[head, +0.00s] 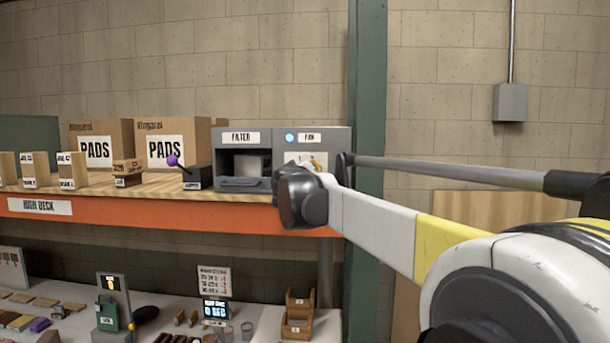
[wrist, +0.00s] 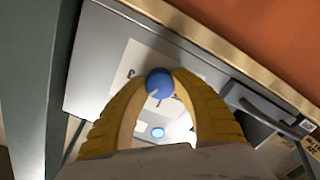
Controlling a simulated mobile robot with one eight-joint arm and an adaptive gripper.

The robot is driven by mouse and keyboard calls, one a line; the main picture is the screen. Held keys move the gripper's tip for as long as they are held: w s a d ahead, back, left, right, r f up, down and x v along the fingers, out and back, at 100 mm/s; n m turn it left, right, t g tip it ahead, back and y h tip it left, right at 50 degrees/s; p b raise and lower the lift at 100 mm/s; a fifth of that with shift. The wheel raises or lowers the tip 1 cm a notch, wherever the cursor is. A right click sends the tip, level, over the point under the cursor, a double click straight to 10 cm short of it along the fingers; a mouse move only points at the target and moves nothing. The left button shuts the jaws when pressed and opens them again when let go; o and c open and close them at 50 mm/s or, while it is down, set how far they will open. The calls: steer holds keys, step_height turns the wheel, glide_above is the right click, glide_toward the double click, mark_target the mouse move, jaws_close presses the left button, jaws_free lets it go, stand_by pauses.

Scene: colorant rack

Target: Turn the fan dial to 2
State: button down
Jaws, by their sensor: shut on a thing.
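The fan unit is a grey box with a FAN label (head: 309,137) and a blue light (head: 290,138), on the right end of the upper shelf. In the wrist view its dial is a round blue knob (wrist: 158,83) on a white plate (wrist: 125,60) with small dark marks, too blurred to read surely. A short pale line shows on the knob's lower part. My gripper (wrist: 161,74) is shut on the knob, one yellow finger on each side. In the head view my wrist covers the dial. The blue light also shows below the knob in the wrist view (wrist: 157,132).
Left of the fan unit is the FILTER unit (head: 240,138) with an open bay. A purple-knobbed lever (head: 173,160) stands beside it. The shelf's orange front beam (head: 150,217) runs below, and a green post (head: 367,90) stands close right.

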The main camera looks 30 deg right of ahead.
steer(key=shift+r, duration=0.1)
steer(key=c, duration=1)
jaws_free()
steer(key=v, duration=1.2)
